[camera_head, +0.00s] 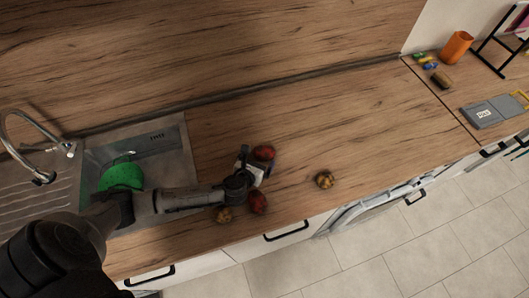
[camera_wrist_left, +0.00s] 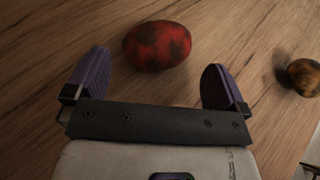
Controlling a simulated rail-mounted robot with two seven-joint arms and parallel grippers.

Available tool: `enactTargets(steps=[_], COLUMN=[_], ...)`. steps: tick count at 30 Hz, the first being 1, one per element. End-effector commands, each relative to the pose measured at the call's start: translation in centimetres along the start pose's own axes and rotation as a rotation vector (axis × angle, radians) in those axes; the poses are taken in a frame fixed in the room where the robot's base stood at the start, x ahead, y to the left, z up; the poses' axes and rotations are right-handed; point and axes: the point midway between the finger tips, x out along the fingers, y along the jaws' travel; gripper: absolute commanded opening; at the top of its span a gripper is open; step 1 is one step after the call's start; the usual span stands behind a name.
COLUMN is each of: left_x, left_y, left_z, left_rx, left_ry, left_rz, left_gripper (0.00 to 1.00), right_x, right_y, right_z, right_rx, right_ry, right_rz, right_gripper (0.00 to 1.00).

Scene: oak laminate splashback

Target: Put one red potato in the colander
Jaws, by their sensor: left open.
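A red potato (camera_head: 264,153) with dark patches lies on the wooden counter right at my left gripper (camera_head: 258,168). In the left wrist view, a red potato (camera_wrist_left: 156,45) lies just ahead of and between the open purple fingers (camera_wrist_left: 156,62), not gripped. A second red potato (camera_head: 258,202) lies nearer the counter's front edge, beside my left wrist. The green colander (camera_head: 122,177) sits in the sink at the left, partly hidden by my left arm. My right gripper is not in view.
Two yellow-brown mottled potatoes lie on the counter, one (camera_head: 324,179) to the right, also in the left wrist view (camera_wrist_left: 304,76), and one (camera_head: 225,215) near the front edge. The tap (camera_head: 35,150) arches over the sink's left.

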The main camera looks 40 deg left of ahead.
Motion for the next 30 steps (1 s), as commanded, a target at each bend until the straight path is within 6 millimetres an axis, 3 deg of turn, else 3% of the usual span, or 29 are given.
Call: enactTargets(steps=[6, 18, 27, 30], left_x=[1.0, 5.4, 5.7, 5.7], left_y=[0.0, 0.1, 0.1, 0.1], left_z=[0.1, 0.2, 0.3, 0.3], left_rx=[-0.001, -0.001, -0.001, -0.001], left_ry=[0.000, 0.001, 0.001, 0.001], left_rz=[0.002, 0.001, 0.000, 0.000], left_gripper=[1.00, 1.00, 1.00, 0.91], right_x=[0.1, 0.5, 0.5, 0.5], right_y=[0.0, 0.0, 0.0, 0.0], right_z=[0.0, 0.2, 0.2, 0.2], right_rx=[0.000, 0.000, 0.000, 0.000], right_ry=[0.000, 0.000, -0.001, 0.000], right_rz=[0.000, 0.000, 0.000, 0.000], right_gripper=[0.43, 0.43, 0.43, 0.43])
